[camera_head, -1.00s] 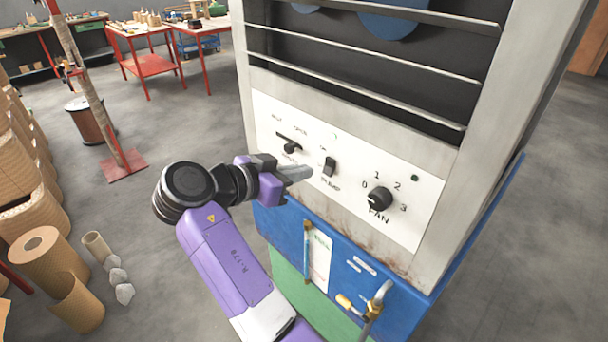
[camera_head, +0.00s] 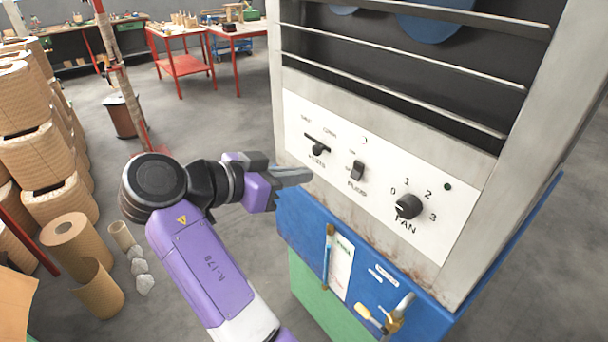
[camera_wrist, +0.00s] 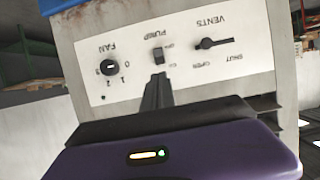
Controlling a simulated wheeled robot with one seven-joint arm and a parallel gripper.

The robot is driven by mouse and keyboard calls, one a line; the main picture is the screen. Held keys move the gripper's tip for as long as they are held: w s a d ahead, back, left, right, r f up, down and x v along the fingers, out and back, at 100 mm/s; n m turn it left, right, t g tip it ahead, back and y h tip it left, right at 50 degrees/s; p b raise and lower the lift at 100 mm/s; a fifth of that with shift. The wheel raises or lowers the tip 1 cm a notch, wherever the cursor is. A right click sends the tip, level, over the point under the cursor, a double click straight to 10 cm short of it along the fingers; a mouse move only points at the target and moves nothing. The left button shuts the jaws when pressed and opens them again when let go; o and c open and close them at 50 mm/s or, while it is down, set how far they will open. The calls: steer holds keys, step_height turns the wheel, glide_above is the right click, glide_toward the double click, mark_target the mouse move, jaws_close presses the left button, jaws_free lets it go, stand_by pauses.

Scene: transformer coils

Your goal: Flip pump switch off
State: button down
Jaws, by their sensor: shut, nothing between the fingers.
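The pump switch (camera_head: 357,171) is a small black rocker in the middle of the white control panel (camera_head: 330,205), with the PUMP label under it. It also shows in the wrist view (camera_wrist: 158,56), upside down, just beyond my fingertips. My gripper (camera_head: 308,175) is shut and empty. In the head view its fingertips are to the left of the switch, in front of the panel and apart from the switch. In the wrist view the closed fingers (camera_wrist: 156,90) point towards the switch. I cannot tell for sure which way the rocker is tipped.
The black vents lever (camera_head: 318,150) is left of the switch and the round fan knob (camera_head: 408,206) is right of it. A blue cabinet section (camera_head: 300,225) with a brush and hooks lies below the panel. Cardboard tubes (camera_head: 75,240) stand on the floor at left.

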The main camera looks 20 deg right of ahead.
steer(key=shift+s+a+r+p, duration=0.1)
steer(key=shift+s+r+p, duration=0.05)
steer(key=shift+p, duration=1.05)
steer(key=p, duration=0.1)
steer(key=s+f+p, duration=0.1)
steer(key=p, duration=0.1)
steer(key=shift+f+y, duration=0.3)
steer(key=shift+w, duration=0.1)
steer(key=p, duration=0.5)
glide_toward(357, 171)
steer(key=d+f, duration=0.4)
steer(key=d, duration=0.1)
steer(key=shift+w+d+f, duration=0.2)
steer(key=shift+w+f, duration=0.2)
steer(key=shift+w, duration=0.15)
steer(key=shift+f+b, duration=0.1)
steer(key=shift+b, duration=0.25)
